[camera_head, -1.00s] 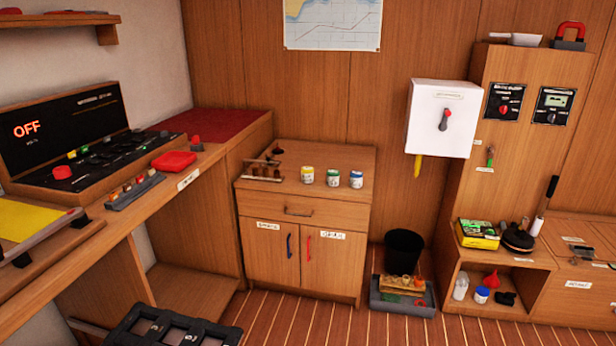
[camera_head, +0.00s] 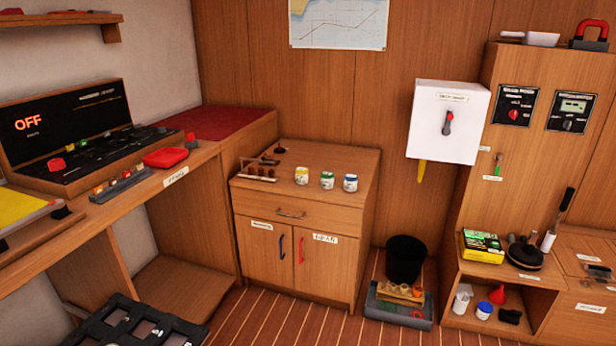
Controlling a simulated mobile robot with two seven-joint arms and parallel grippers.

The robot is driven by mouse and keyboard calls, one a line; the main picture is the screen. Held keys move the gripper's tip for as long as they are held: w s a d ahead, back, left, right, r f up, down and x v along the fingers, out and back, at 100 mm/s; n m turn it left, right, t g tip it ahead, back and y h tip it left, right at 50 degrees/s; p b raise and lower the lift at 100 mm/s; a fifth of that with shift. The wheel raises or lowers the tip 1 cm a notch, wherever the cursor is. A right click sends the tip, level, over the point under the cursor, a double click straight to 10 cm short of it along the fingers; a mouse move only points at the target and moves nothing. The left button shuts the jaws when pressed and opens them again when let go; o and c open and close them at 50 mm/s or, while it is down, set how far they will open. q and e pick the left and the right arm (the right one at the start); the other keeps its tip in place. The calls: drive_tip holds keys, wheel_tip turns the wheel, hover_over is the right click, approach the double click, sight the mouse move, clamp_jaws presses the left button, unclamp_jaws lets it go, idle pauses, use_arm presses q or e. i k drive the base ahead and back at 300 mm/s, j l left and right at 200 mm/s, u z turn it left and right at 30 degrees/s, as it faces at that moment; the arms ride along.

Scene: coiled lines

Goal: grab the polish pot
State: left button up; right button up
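Three small white pots stand in a row on top of the wooden cabinet: a yellow-labelled pot (camera_head: 301,176), a green-labelled pot (camera_head: 327,181) and a blue-labelled pot (camera_head: 350,183). A white pot with a blue lid (camera_head: 484,310) sits in the open low shelf at the right. The labels are too small to read, so I cannot tell which one is the polish pot. Neither of my grippers is in view.
The cabinet (camera_head: 291,214) has a wooden rack (camera_head: 258,174) behind the pots' left side. A black bucket (camera_head: 405,259) and a grey tray (camera_head: 390,312) stand on the floor right of it. A black compartmented frame (camera_head: 138,326) lies at bottom left. The floor before the cabinet is clear.

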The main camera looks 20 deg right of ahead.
sight(302, 173)
drive_tip(key=l+u, duration=0.2)
drive_tip(key=l, duration=0.7)
drive_tip(key=i+l+u, duration=0.1)
drive_tip(key=l, duration=0.2)
drive_tip(key=i+l+u, duration=0.1)
drive_tip(key=l, duration=0.2)
drive_tip(key=i+l+u, duration=0.1)
drive_tip(key=l, duration=0.2)
drive_tip(key=i+l+u, duration=0.15)
drive_tip(key=i+l, duration=0.2)
drive_tip(key=i+l+u, duration=0.15)
drive_tip(key=i+l, duration=0.2)
drive_tip(key=l, duration=0.15)
drive_tip(key=i+l+u, duration=0.1)
drive_tip(key=i, duration=0.4)
drive_tip(key=i+l+u, duration=0.15)
drive_tip(key=i+l, duration=0.2)
drive_tip(key=i, duration=0.1)
